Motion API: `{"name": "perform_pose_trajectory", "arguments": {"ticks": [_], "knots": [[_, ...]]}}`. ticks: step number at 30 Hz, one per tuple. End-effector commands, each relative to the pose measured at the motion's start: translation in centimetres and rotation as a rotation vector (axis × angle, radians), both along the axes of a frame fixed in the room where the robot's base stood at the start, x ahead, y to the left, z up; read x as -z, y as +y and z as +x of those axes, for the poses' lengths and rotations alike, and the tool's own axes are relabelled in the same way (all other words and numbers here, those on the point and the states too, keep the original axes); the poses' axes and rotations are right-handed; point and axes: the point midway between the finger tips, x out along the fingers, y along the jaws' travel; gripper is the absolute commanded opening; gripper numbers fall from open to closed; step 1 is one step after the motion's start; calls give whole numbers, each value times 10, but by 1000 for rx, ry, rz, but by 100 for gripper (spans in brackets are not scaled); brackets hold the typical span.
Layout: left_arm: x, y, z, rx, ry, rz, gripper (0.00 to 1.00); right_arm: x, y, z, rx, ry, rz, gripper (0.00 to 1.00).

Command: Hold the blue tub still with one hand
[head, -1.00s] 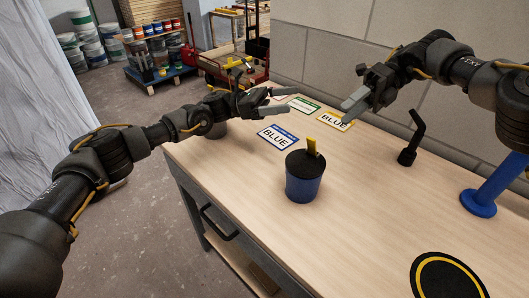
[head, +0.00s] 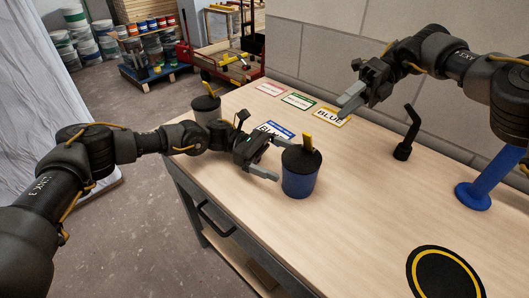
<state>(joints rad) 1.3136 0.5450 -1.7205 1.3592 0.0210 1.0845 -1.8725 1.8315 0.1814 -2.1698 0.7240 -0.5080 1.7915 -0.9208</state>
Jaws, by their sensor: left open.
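The blue tub (head: 299,185) stands upright on the workbench, with a black top and a yellow handle (head: 307,143) sticking up from it. My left gripper (head: 274,158) is open at the tub's left side. One finger lies low in front, close to the tub's left wall; the other reaches toward the black top and its tip is partly hidden. I cannot tell if either finger touches the tub. My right gripper (head: 350,98) hangs above the bench at the back right, apart from the tub; its finger gap does not show clearly.
A grey tub (head: 207,115) with a yellow handle stands at the bench's far left end. Several label cards lie along the back, including a yellow-edged BLUE card (head: 331,117). A black bent stand (head: 404,148), blue post (head: 488,180) and black round mat (head: 445,275) are at right.

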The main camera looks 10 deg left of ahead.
Motion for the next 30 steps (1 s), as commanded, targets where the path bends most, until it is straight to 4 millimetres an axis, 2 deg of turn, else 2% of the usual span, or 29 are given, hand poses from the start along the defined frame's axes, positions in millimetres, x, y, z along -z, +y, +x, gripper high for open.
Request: {"name": "perform_pose_trajectory", "arguments": {"ticks": [3, 9, 15, 23, 30], "knots": [[0, -21, -8, 3, 0, -1, 100, 0, 0, 0, 0, 0, 0, 36], [0, -45, -16, 1, 0, 0, 100, 0, 0, 0, 0, 0, 0, 36], [0, -55, -20, -1, 0, 0, 100, 0, 0, 0, 0, 0, 0, 36], [0, -56, -20, -1, 0, 0, 100, 0, 0, 0, 0, 0, 0, 36], [0, -56, -20, -1, -1, 0, 70, 0, 0, 0, 0, 0, 0, 36]]}}
